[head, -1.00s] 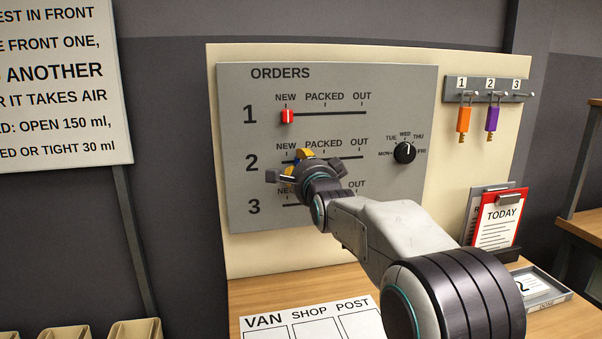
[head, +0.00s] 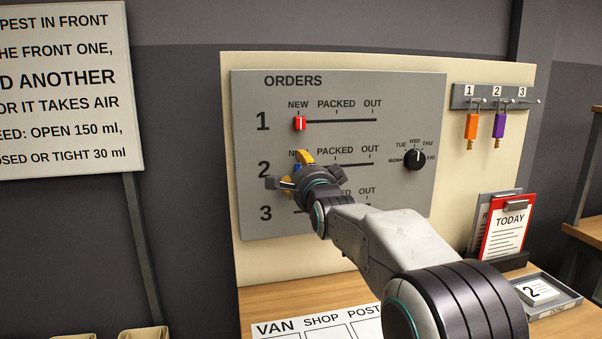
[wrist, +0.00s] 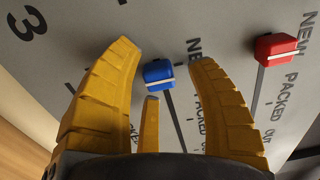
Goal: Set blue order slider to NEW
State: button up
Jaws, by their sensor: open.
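The blue slider (wrist: 159,73) sits on row 2 of the grey orders board (head: 420,100). In the wrist view it is at the end of its slot, beside the NEW label (wrist: 195,50). My gripper (wrist: 162,55) is open, with one yellow finger on each side of the blue slider and a third finger below it in the picture. I cannot tell whether any finger touches it. In the head view my gripper (head: 300,166) is at the left part of row 2 and hides most of the slider and part of the NEW label.
The red slider (head: 300,123) is at NEW on row 1. Row 3's left part is hidden by my gripper. A black day dial (head: 415,159) is to the right. Keys (head: 472,126) hang on a rack beyond it, and a TODAY clipboard (head: 507,226) stands below.

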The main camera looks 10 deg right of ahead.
jog(key=shift+s, duration=0.1)
jog(key=s, duration=1.1)
jog(key=shift+s, duration=0.4)
jog(key=s+f+n+g+p, duration=0.3)
jog(key=s+n+g+p, duration=0.2)
jog(key=s, duration=0.5)
jog(key=s+f+n+g+p, duration=0.4)
jog(key=s+n, duration=0.3)
jog(key=s, duration=0.4)
jog(key=s+f+n+g+p, duration=0.4)
jog(key=s+n+g+p, duration=0.1)
jog(key=s, duration=0.6)
jog(key=shift+f+n+g+p, duration=0.3)
jog(key=shift+n+p, duration=0.2)
jog(key=shift+p, duration=0.2)
jog(key=shift+s+r, duration=0.1)
